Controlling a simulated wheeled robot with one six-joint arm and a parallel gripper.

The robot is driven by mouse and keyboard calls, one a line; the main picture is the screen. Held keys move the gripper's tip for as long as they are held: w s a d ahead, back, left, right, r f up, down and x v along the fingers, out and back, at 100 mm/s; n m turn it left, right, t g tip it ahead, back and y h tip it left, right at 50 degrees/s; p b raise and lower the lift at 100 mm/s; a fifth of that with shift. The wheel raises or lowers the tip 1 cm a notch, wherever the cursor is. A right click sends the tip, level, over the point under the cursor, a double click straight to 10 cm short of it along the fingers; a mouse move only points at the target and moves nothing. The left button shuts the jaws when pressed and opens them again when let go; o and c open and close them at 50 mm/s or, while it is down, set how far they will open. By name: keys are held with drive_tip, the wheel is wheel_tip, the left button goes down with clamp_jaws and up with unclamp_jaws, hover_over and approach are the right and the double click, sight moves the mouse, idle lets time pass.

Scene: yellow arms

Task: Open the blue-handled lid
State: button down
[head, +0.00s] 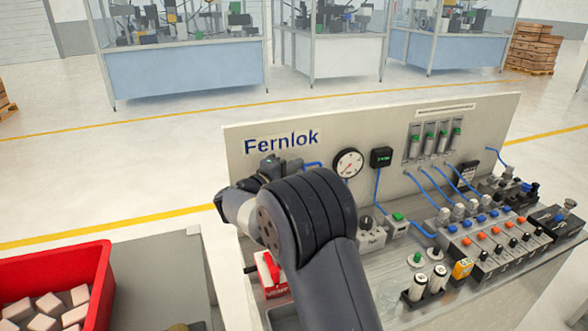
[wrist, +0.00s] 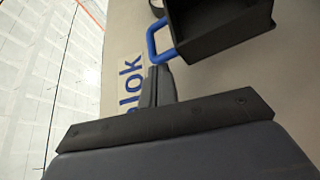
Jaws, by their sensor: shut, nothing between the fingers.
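In the wrist view a blue U-shaped handle (wrist: 153,42) joins the left side of a black box-like part (wrist: 225,28), which I take to be the lid or its housing. The top of this part is cut off by the frame, and how far the lid stands open cannot be told. My gripper (wrist: 158,69) is shut and empty, its fingertips just below the handle in the picture. Whether they touch it cannot be told. In the head view my arm hides the gripper and most of the area around the handle.
A pale panel (head: 400,115) lettered Fernlok carries a gauge (head: 348,163), cylinders and blue hoses. Valves and buttons crowd the bench (head: 380,285) at right. A red bin (head: 97,275) of pale blocks stands at lower left. Open floor lies behind the panel.

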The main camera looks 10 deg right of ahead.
drive_tip(key=s+m+b, duration=0.1)
drive_tip(key=b, duration=0.2)
drive_tip(key=s+m+h+b, duration=0.1)
drive_tip(key=b, duration=0.3)
drive_tip(key=shift+d+r+b, duration=0.15)
drive_tip(key=shift+r+b, duration=0.1)
drive_tip(key=shift+b, duration=0.05)
drive_tip(key=shift+r, duration=0.1)
